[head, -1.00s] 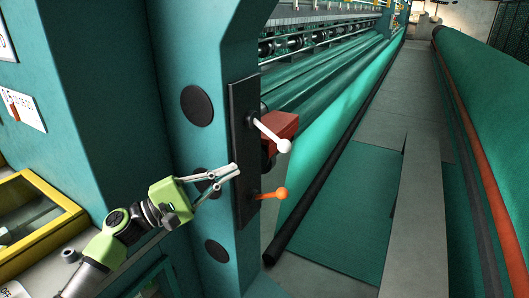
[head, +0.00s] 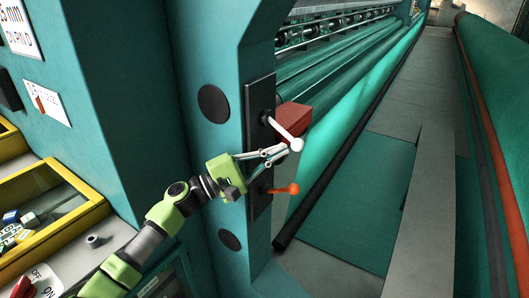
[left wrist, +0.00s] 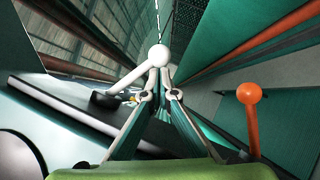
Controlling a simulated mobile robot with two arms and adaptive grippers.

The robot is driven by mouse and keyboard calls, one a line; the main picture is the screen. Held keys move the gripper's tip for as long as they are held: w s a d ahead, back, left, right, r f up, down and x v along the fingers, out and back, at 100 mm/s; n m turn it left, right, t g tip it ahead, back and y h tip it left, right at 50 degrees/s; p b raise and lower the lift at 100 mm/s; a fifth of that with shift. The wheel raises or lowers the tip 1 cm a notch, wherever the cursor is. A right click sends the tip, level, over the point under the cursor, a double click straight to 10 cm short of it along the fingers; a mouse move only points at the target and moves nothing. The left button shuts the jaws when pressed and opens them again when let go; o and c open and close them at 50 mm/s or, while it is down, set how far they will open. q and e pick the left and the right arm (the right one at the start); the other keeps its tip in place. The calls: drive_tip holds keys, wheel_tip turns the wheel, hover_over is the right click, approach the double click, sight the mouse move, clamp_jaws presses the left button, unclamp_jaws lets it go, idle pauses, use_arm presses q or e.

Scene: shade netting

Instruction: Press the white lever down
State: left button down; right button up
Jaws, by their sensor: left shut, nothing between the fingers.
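The white lever (head: 284,133) with a round knob sticks out from a black plate (head: 259,165) on the teal machine post. It slants down to the right. An orange lever (head: 283,189) sits lower on the same plate. My left gripper (head: 284,149) is shut and empty, its fingertips at the white lever just below and beside the knob. In the left wrist view the white knob (left wrist: 158,55) stands right at the fingertips (left wrist: 158,74); whether they touch cannot be told. The orange lever (left wrist: 250,112) is to the right there. My right gripper is not in view.
A red block (head: 293,117) sits behind the white lever. Green netting rolls (head: 350,110) and a black bar (head: 335,180) run back along the machine. A yellow-framed panel (head: 60,205) is at left.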

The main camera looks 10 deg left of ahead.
use_arm(q)
drive_tip(key=shift+w+d, duration=0.1)
drive_tip(key=shift+d, duration=0.05)
drive_tip(key=shift+d+n+b, duration=0.15)
drive_tip(key=shift+n+b, duration=0.15)
